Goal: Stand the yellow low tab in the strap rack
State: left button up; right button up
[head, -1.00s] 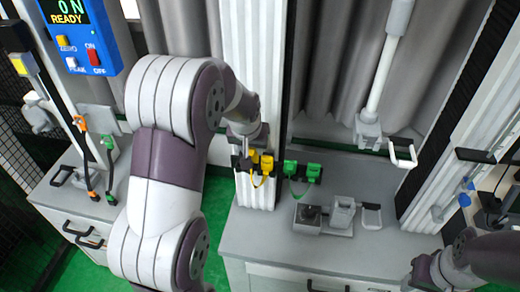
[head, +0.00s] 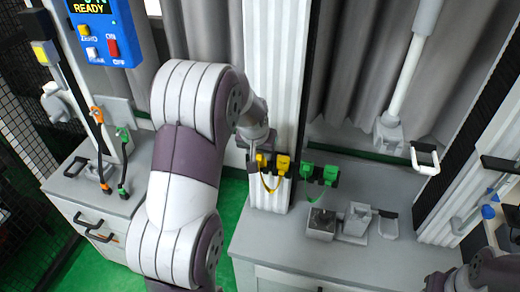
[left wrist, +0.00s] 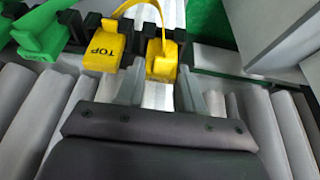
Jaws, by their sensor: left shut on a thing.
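In the left wrist view, the yellow low tab (left wrist: 162,66) is between the two fingertips of my left gripper (left wrist: 160,88), which is shut on it. A yellow strap loops from it toward the yellow tab marked TOP (left wrist: 101,52), just to the left. Both are at the dark strap rack (left wrist: 133,50); I cannot tell whether the low tab is seated in a slot. In the head view, the yellow TOP tab (head: 282,163) shows on the white column. My left gripper (head: 253,158) is beside it, partly hidden by my own arm. My right gripper is out of view.
Green tabs (head: 319,174) hang right of the yellow ones; one also shows in the left wrist view (left wrist: 40,36). A grey cabinet top (head: 290,243) carries metal fixtures (head: 356,219). A blue display box (head: 103,40) reads READY. Orange and green straps (head: 100,150) hang at left.

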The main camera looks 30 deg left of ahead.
pick_arm(q)
jog(key=o, duration=1.1)
jog(key=b+v, duration=0.1)
jog(key=v, duration=1.1)
jog(key=shift+r, duration=0.25)
jog(key=shift+s, duration=0.15)
jog(key=s+d+f+m+g, duration=0.1)
jog(key=s+d+f, duration=0.4)
jog(key=s+f, duration=0.2)
jog(key=s+d+f+m+g+h, duration=0.1)
jog(key=s+d+f+m+g, duration=0.1)
jog(key=s+d+f, duration=0.3)
jog(key=s+f, duration=0.2)
jog(key=s, duration=0.1)
jog(key=shift+d, duration=0.4)
